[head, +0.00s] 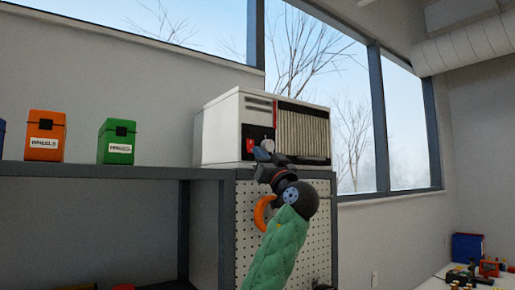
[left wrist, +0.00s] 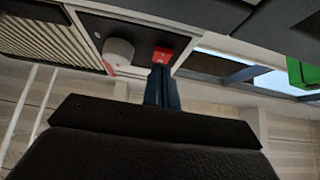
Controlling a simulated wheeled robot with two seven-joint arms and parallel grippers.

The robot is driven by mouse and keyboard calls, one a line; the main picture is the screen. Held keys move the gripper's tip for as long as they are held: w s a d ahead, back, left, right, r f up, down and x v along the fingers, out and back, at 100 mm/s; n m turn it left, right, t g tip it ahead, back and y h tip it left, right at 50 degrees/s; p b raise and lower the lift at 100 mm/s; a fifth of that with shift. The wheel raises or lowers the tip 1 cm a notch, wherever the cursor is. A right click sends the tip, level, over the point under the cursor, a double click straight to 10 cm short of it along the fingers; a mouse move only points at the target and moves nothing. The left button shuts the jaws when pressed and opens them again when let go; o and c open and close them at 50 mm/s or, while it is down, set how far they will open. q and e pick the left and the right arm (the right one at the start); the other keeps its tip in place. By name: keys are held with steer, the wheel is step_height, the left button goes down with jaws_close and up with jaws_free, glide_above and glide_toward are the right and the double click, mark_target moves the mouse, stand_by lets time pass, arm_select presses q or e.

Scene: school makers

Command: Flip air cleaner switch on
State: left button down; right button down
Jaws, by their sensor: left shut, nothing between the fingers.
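The air cleaner (head: 221,130) is a white box with a ribbed grille and a dark control panel, standing on top of a pegboard cabinet. Its red switch (head: 250,145) shows at the left of the panel. In the left wrist view, the red switch (left wrist: 163,54) sits beside a white round knob (left wrist: 118,52). My left gripper (head: 262,152) is shut and empty in front of the panel. In the left wrist view, its fingertips (left wrist: 161,72) are at the red switch's edge; I cannot tell whether they touch it. The switch's position is unclear. My right gripper is out of view.
An orange box (head: 45,136) and a green box (head: 116,141) stand on the shelf to the left. An orange curved object (head: 262,213) is at the pegboard (head: 243,215), near my left arm. Windows are behind the air cleaner.

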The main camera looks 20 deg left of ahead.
arm_select(q)
steer(key=shift+w+a+p, duration=0.35)
steer(key=shift+a, duration=0.15)
steer(key=shift+f, duration=0.1)
